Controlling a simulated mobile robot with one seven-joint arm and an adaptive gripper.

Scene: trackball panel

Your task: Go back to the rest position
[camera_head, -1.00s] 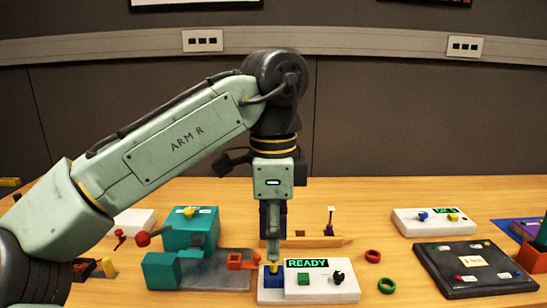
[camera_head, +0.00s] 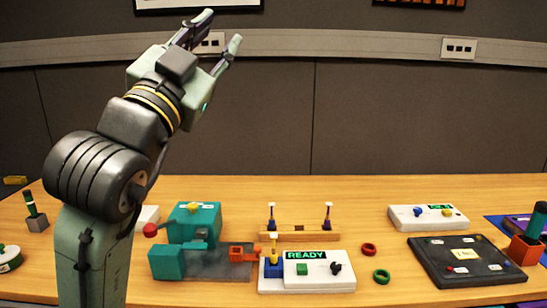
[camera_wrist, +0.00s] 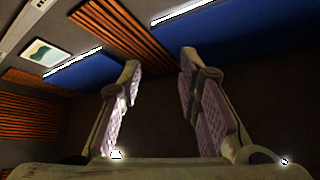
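My gripper (camera_head: 222,38) is raised high at the upper left in the head view, well above the table and in front of the back wall. Its fingers point up and to the right. In the wrist view the two fingers (camera_wrist: 160,70) stand apart with nothing between them. The white trackball panel (camera_head: 320,272) sits at the table's front middle. Its display reads READY. It carries a green button (camera_head: 302,270), a dark knob (camera_head: 336,268) and a blue base (camera_head: 273,267) with a yellow stick on it.
A teal device (camera_head: 193,222) stands left of the panel. A wooden stand (camera_head: 300,236) is behind it. The wrist view shows ceiling and wall. The air around my gripper is clear.

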